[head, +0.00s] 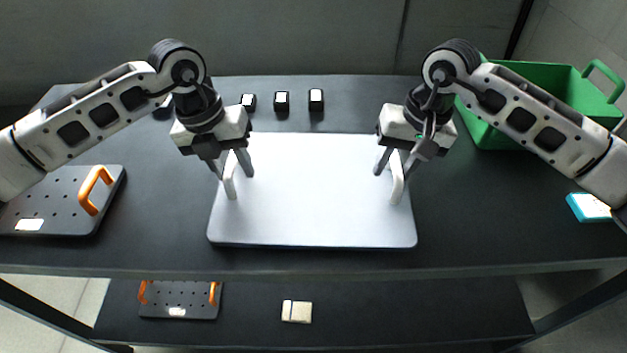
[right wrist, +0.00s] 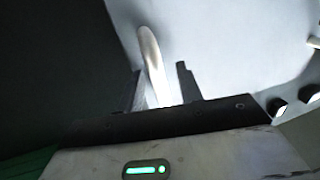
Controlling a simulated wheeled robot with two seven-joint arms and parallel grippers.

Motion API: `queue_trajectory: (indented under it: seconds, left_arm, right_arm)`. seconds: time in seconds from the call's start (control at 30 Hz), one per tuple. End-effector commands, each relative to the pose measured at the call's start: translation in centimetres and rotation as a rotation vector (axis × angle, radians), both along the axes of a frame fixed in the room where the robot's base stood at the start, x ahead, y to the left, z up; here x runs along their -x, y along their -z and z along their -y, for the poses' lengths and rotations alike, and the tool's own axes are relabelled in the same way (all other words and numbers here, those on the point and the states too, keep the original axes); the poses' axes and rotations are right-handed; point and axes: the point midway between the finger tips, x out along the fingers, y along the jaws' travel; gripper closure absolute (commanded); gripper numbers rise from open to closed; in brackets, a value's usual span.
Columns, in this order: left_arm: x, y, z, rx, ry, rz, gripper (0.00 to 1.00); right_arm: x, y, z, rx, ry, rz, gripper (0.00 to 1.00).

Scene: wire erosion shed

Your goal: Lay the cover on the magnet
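The cover is a wide pale plate (head: 312,195) with a white handle near each end. It lies flat on the dark table; I cannot tell whether anything is under it. I see nothing clearly identifiable as the magnet. My left gripper (head: 235,177) is open, with its fingers on either side of the left handle (head: 229,183). My right gripper (head: 392,174) is open, with its fingers on either side of the right handle (head: 398,185). In the right wrist view the right handle (right wrist: 152,62) stands between the spread fingers, nearer the left one.
A perforated plate with an orange handle (head: 97,190) lies at left. Several small black blocks (head: 282,101) stand behind the cover. A green crate (head: 490,135) is back right, a blue-white item (head: 588,207) at right. The lower shelf holds another perforated plate (head: 180,298) and a beige box (head: 297,311).

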Motion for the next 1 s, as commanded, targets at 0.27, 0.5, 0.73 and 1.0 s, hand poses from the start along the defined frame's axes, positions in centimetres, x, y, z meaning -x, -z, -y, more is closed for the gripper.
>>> queue_trajectory:
  seconds: [0.27, 0.5, 0.73, 1.0]
  left_arm:
    - [0.00, -0.01, 0.01, 0.000, 0.000, -0.001, 0.88]
    - [0.00, -0.05, 0.00, 0.000, 0.000, -0.001, 1.00]
    - [-0.01, -0.07, 0.00, 0.000, 0.000, 0.000, 1.00]
    - [-0.01, -0.10, -0.01, 0.000, 0.000, 0.000, 1.00]
  right_arm:
    - [0.00, -0.01, 0.00, 0.000, 0.000, 0.000, 0.89]
    - [0.00, -0.03, 0.01, 0.000, 0.000, 0.000, 1.00]
    - [0.00, -0.06, 0.01, 0.000, 0.000, 0.000, 1.00]
    - [-0.01, -0.08, 0.02, 0.000, 0.000, 0.000, 1.00]
